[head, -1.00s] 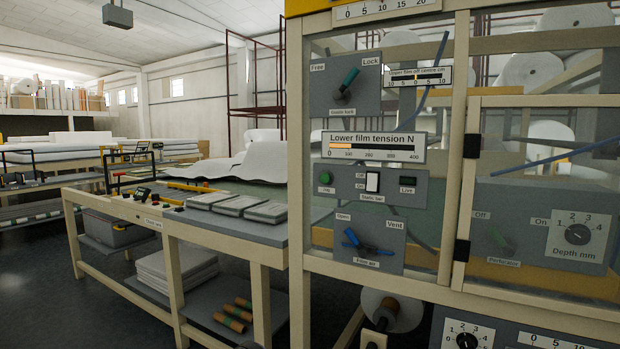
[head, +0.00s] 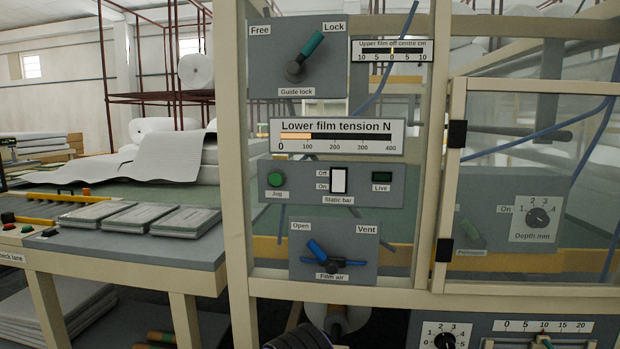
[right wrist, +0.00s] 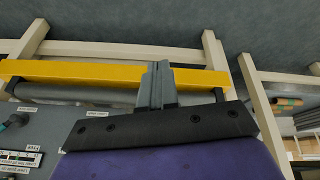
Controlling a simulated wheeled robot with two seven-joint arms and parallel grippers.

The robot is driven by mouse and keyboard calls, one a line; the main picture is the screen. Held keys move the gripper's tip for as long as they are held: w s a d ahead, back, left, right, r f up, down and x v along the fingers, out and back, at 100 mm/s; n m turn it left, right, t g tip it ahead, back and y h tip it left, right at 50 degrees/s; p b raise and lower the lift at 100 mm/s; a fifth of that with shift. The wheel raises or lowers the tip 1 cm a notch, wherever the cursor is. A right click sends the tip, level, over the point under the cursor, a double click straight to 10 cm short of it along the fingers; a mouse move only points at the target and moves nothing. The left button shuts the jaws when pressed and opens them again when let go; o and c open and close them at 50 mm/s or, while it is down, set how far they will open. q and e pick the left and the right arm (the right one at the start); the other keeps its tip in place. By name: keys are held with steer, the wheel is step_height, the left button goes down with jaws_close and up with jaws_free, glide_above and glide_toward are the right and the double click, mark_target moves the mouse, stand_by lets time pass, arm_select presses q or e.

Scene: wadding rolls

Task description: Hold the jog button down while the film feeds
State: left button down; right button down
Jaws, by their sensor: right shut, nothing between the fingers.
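The green round jog button (head: 276,180) sits at the left of a grey panel (head: 385,195) in the head view, above its Jog label. Nothing touches it there. The lower film tension gauge (head: 335,136) above has an orange bar reading about 100 N. The white static bar switch (head: 338,180) and a dark green Live lamp (head: 381,178) share the panel. My right gripper (right wrist: 158,68) shows in the right wrist view, its grey fingers shut together and empty, in front of a yellow beam. The jog button is not recognisable there. My left gripper is not in view.
The guide lock lever (head: 304,56) is above the gauge, and the blue film air lever (head: 325,255) below the panel. A cream frame post (head: 236,150) stands left of the controls. A bench (head: 140,250) with grey stacks lies left. The yellow beam (right wrist: 95,72) is close to my right fingers.

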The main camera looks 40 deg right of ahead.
steer(key=w+a+r+m+t+y+p, duration=0.25)
steer(key=w+a+r+m+p, duration=0.2)
steer(key=w+r, duration=0.8)
steer(key=w+a+r+m+t+y+p, duration=0.1)
steer(key=w+a+r+m+t+p, duration=0.35)
steer(key=w+r, duration=0.8)
steer(key=w+d+r+m+t+p, duration=0.1)
steer(key=w+d+r+m+t, duration=0.2)
steer(key=r, duration=0.7)
steer(key=w+r+m+p, duration=0.1)
steer(key=w+r+m, duration=0.2)
steer(key=w+r, duration=0.55)
steer(key=d+r+m+t+p, duration=0.1)
steer(key=d+r, duration=0.2)
steer(key=r, duration=0.4)
steer(key=s+d+r+m+t+h, duration=0.1)
steer(key=d+r+m, duration=0.1)
steer(key=r, duration=0.5)
steer(key=s+d+r+m+t+p, duration=0.1)
steer(key=d+r+m+t, duration=0.1)
steer(key=d+r, duration=0.2)
step_height(320, 180, up, 3)
steer(key=shift+s+d+r+p, duration=0.1)
steer(key=shift+s+d+p, duration=0.05)
steer(key=shift+s+p, duration=0.15)
